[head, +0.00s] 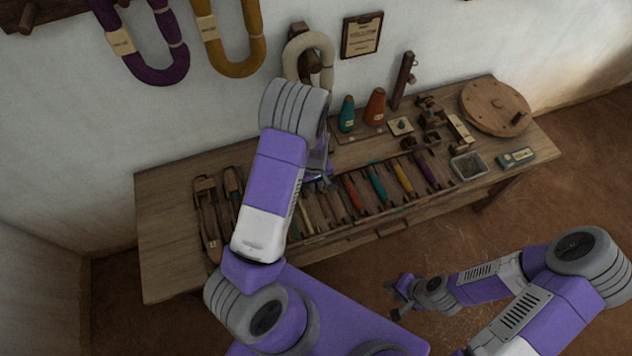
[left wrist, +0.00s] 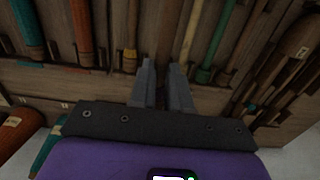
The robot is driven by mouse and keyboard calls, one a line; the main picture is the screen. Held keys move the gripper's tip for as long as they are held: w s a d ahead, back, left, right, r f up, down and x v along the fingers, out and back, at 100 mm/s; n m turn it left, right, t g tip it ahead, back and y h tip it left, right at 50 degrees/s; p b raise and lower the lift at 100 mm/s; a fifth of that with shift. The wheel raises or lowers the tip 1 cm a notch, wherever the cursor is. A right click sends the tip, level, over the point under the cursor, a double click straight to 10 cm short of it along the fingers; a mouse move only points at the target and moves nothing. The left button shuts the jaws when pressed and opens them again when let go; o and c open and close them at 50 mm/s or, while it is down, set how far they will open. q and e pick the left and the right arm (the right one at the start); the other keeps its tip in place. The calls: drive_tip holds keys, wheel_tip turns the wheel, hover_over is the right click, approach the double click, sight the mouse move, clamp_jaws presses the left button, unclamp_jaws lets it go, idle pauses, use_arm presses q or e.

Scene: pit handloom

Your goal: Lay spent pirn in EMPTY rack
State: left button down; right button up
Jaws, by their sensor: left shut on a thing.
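My left gripper (head: 322,178) is over the back part of the pirn rack, partly hidden by my own left arm. In the left wrist view its two fingers (left wrist: 165,70) are close together above the rack. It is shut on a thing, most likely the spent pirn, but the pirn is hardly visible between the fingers. Nearly bare pirns (head: 333,207) lie in the left part of the rack. Full red (head: 353,193), teal (head: 377,183), yellow (head: 402,178) and purple (head: 426,171) pirns lie to the right. My right gripper (head: 396,298) is open and empty, away from the table.
Wooden shuttles (head: 207,215) lie on the table's left. Thread cones (head: 375,107), a wooden post (head: 402,80) and a round wooden disc (head: 496,107) stand behind. A metal tray (head: 468,167) is at the right. The table's far left (head: 160,225) is clear.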

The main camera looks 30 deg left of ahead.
use_arm(q)
drive_tip(key=shift+f, duration=0.3)
drive_tip(key=shift+f+b, duration=0.35)
drive_tip(key=shift+b, duration=0.1)
wheel_tip(320, 180, down, 5)
drive_tip(key=b, duration=0.4)
drive_tip(key=shift+f+b, duration=1.25)
drive_tip(key=shift+f, duration=0.35)
drive_tip(key=c, duration=0.7)
unclamp_jaws()
drive_tip(key=shift+r, duration=0.15)
